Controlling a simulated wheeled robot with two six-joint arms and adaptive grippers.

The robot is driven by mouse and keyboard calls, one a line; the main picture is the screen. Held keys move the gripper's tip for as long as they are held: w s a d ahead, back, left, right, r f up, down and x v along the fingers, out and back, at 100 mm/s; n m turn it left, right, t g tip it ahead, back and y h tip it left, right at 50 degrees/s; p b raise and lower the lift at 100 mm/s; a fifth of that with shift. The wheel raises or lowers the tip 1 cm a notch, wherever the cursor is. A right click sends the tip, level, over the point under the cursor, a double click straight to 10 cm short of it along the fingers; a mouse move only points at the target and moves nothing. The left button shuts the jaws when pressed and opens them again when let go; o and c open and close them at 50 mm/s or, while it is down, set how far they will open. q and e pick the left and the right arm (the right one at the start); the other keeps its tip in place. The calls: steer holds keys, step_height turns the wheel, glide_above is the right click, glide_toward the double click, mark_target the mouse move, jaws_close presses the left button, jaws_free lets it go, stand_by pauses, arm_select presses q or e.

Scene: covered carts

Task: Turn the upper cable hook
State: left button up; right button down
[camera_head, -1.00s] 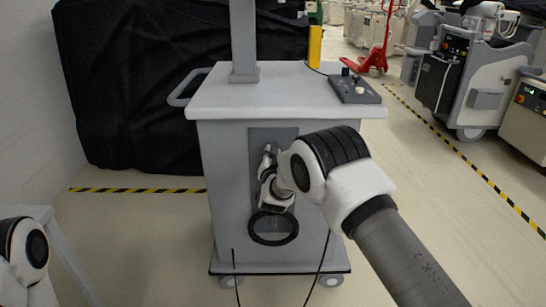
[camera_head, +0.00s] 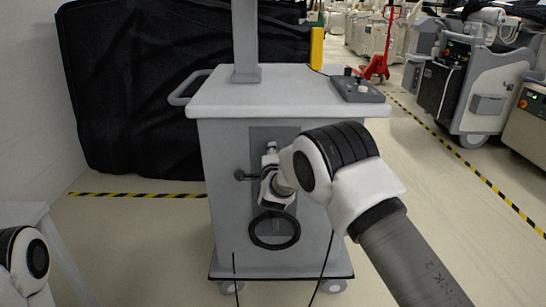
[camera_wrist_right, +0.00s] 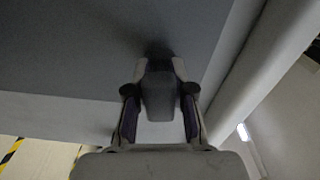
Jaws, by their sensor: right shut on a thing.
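My right gripper (camera_head: 268,168) is at the upper part of the dark grey panel (camera_head: 259,137) on the cart's front. In the right wrist view, my right gripper (camera_wrist_right: 159,82) is shut on a dark grey block, the upper cable hook (camera_wrist_right: 158,100), with a finger on each side. In the head view the wrist hides most of the hook. A dark stub sticks out left of the gripper; I cannot tell whether it is hook or finger. A black ring (camera_head: 252,231) is lower on the panel. Of my left arm only a rounded joint shows; its gripper is out of view.
The grey cart (camera_head: 225,180) has a post, a side handle (camera_head: 180,90) and a control box (camera_head: 357,88) on top. Dark cables hang down its front. A black-draped object (camera_head: 130,100) is behind at left.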

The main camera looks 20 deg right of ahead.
steer(key=m+b, duration=0.3)
steer(key=m, duration=0.2)
steer(key=shift+f+m, duration=0.1)
steer(key=shift+m, duration=0.2)
steer(key=m+b, duration=0.3)
steer(key=m, duration=0.1)
steer(key=shift+d, duration=0.1)
steer(key=m+b, duration=0.4)
steer(key=b, duration=0.1)
steer(key=m+b, duration=0.5)
steer(key=shift+s+d+b, duration=0.1)
steer(key=shift+d+b, duration=0.1)
steer(key=shift+b, duration=0.15)
steer(key=shift+m+b, duration=0.7)
steer(key=shift+b, duration=0.25)
steer(key=shift+r, duration=0.2)
steer(key=c, duration=1.1)
jaws_free()
steer(key=shift+r, duration=0.15)
